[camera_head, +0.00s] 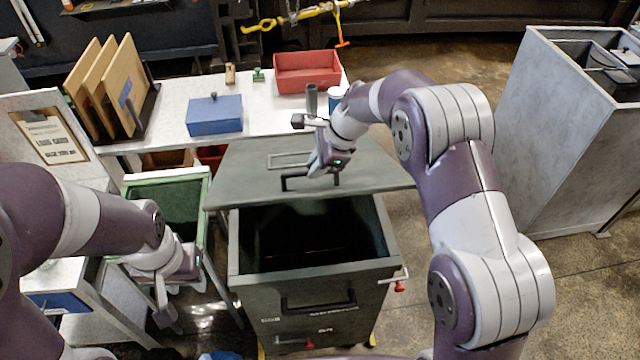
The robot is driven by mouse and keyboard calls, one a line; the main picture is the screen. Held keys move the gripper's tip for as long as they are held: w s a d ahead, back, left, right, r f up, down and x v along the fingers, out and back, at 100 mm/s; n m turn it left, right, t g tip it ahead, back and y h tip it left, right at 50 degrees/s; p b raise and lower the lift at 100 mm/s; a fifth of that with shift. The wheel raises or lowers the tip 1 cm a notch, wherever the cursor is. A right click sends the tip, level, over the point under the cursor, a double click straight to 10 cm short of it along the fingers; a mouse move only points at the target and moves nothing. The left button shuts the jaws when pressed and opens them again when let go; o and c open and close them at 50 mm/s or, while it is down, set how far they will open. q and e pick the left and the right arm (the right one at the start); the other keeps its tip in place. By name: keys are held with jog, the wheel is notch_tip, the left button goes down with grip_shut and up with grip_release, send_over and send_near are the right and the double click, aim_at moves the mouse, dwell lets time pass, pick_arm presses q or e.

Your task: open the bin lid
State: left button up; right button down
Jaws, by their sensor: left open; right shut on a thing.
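The dark grey-green bin (312,292) stands in the middle of the view. Its lid (235,175) is raised off the front part of the opening, and the dark inside shows below it. The lid carries a black handle and a lighter bar. My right gripper (312,172) is at the lid's handle (290,184) and is shut on it; the fingers partly hide the contact. My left gripper (165,312) is open and empty, low to the left of the bin, apart from it.
A white table (165,136) behind the bin holds a blue box (214,115), a red tray (308,72) and upright boards (107,88). A green-rimmed container (182,208) stands left of the bin. A tall grey bin (540,130) stands right. Floor between the bins is clear.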

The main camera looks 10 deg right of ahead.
pick_arm(q)
notch_tip(320, 180, up, 6)
jog(key=p, duration=0.4)
jog(key=shift+s+f, duration=0.1)
jog(key=shift+s, duration=0.05)
pick_arm(e)
jog(key=w+r, duration=0.5)
jog(key=r, duration=0.1)
jog(key=shift+d+f, duration=0.1)
jog(key=shift+f, duration=0.05)
jog(key=c, duration=1.4)
grip_release()
jog(key=shift+o, duration=1.4)
jog(key=shift+w+f, duration=0.15)
jog(key=shift+w, duration=0.2)
pick_arm(q)
jog(key=shift+w+f, duration=0.15)
jog(key=shift+w, duration=0.65)
pick_arm(e)
jog(key=shift+w+f, duration=0.1)
jog(key=shift+w, duration=0.3)
